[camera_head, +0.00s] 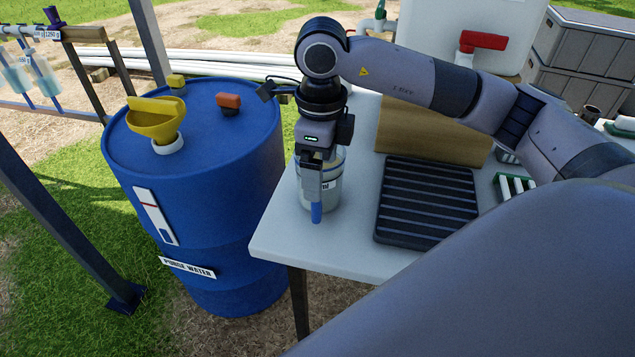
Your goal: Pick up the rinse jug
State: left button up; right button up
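The rinse jug (333,193), a clear container with a blue handle (317,212), stands upright near the left end of the white table. Part of a label shows on it. My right gripper (314,190) points down in front of the jug at its handle. The lower end of the handle sticks out below the fingers, and the fingers and wrist hide its upper part and some of the jug. The gap between the fingers does not show, so I cannot tell whether they are shut on the handle. My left gripper is not in view.
A blue purge-water drum (235,170) with a yellow funnel (155,120) stands left of the table (290,245). A dark ribbed tray (428,200) lies right of the jug, with a wooden board (400,135) behind it. The table's front left corner is clear.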

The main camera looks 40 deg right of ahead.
notch_tip(320, 180, down, 3)
jog(key=shift+a+f, duration=0.1)
grip_shut()
dwell(0.5)
